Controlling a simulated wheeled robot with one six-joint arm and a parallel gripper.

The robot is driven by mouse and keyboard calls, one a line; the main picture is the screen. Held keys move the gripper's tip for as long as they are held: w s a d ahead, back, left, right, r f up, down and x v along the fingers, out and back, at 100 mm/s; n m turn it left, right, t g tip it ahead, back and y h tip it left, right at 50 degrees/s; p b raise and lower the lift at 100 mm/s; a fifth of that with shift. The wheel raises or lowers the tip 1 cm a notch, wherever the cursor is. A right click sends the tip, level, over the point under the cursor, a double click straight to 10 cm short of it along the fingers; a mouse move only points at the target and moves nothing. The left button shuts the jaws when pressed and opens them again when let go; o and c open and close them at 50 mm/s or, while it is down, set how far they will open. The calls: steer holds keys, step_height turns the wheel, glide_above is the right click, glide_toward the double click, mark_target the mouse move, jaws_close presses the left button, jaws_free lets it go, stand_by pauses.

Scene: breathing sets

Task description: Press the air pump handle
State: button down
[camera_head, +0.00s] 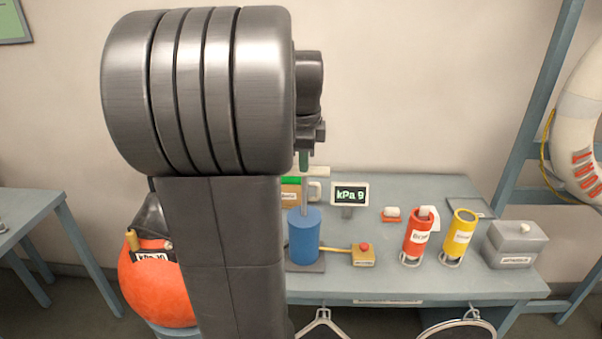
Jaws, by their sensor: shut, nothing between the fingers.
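The air pump is a blue cylinder (304,240) standing on a dark base plate on the grey-blue table. My large grey arm links hide much of the left of the view. A display (349,195) behind the pump reads "kPa 9".
A yellow box with a red button (364,256) joins the pump by a yellow line. Red (418,241) and yellow (459,237) cylinders and a grey box (515,245) stand to the right.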

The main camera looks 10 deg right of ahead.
steer(key=v, duration=0.6)
steer(key=shift+w+d, duration=0.1)
stand_by(1.6)
